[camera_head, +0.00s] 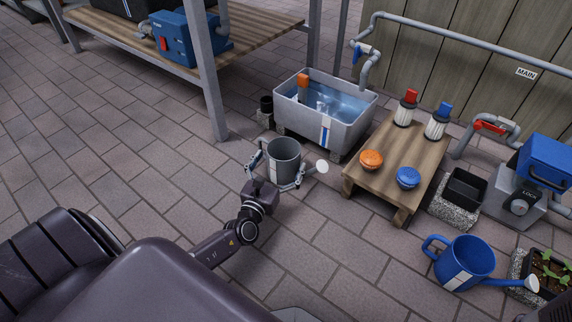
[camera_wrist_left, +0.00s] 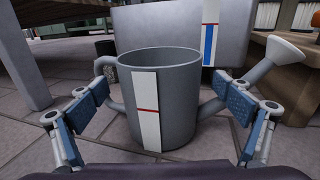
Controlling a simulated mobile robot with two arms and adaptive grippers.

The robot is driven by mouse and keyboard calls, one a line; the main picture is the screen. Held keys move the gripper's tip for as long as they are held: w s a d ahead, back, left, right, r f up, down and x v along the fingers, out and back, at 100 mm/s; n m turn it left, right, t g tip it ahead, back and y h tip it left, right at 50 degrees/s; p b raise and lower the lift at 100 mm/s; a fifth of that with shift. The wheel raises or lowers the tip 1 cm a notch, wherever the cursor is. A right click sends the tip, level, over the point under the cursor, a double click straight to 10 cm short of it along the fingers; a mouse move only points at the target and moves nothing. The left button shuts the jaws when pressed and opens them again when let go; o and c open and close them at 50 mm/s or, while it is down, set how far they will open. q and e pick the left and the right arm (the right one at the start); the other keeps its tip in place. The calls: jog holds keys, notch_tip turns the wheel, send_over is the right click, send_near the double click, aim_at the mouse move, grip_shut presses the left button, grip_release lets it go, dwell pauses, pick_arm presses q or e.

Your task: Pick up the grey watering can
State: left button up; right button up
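The grey watering can (camera_head: 284,160) stands upright on the brick paving, in front of the water trough. It has a white label with a red line, and its white sprinkler head (camera_head: 321,166) points right. My left gripper (camera_head: 276,172) is at the can, with its fingers spread on either side of it. In the left wrist view the can (camera_wrist_left: 172,95) sits between the two open finger pads (camera_wrist_left: 165,112); the left pad is by the handle side and the right pad is by the spout. Gaps show between pads and body. My right gripper is not in view.
A grey water trough (camera_head: 347,135) stands just behind the can. A low wooden table (camera_head: 386,190) with orange and blue items is to the right. A blue watering can (camera_head: 463,262) stands at the lower right. A workbench (camera_head: 130,45) is at the upper left. Paving at left is clear.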

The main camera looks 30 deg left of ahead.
pick_arm(q)
jog(key=c, duration=1.2)
